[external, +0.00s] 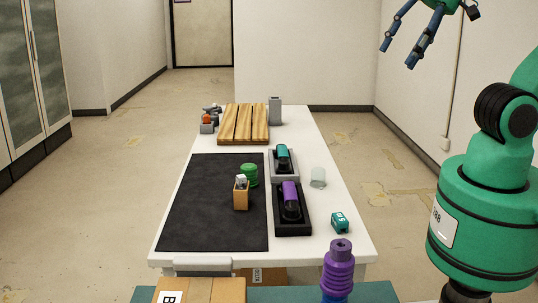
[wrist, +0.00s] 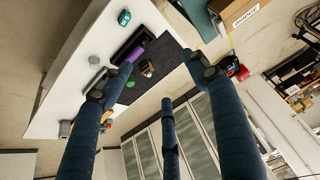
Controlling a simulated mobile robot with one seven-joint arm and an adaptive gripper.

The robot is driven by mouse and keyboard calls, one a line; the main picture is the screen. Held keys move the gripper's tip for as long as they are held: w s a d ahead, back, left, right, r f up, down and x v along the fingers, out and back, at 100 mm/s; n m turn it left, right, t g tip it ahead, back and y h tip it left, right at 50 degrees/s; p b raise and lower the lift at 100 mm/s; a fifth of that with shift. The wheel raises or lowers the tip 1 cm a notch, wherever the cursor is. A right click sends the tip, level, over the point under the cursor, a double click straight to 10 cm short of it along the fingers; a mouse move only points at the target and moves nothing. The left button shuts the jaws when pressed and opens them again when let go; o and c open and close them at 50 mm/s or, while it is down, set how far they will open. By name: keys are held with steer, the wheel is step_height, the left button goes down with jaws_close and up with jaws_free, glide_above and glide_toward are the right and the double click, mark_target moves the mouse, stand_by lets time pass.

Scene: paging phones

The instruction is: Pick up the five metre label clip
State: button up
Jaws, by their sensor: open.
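The label clip (external: 341,222) is a small teal block with white marking, probably a 5, on its face. It sits on the white table (external: 335,185) near the front right corner. In the wrist view it is a small teal block (wrist: 124,18) near the top edge, its marking too small to read. My gripper (external: 420,42) is high above and to the right of the table, its fingers spread and empty. In the wrist view my gripper's fingers (wrist: 162,78) are wide apart, well away from the clip.
A black tray with a purple handset (external: 290,193) is left of the clip. A clear cylinder (external: 318,177) stands behind it. A purple ribbed post (external: 338,268) rises at the front. A dark mat (external: 205,215) holds a wooden cup (external: 241,196) and green spool (external: 250,175).

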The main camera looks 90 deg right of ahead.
steer(key=n+g+b, duration=0.1)
steer(key=n+g, duration=0.5)
steer(key=n, duration=1.4)
glide_above(337, 217)
step_height(337, 217, down, 34)
steer(key=shift+r, duration=0.15)
steer(key=shift+f+b, duration=1.05)
steer(key=shift+f, duration=3.25)
steer(key=shift+f, duration=0.1)
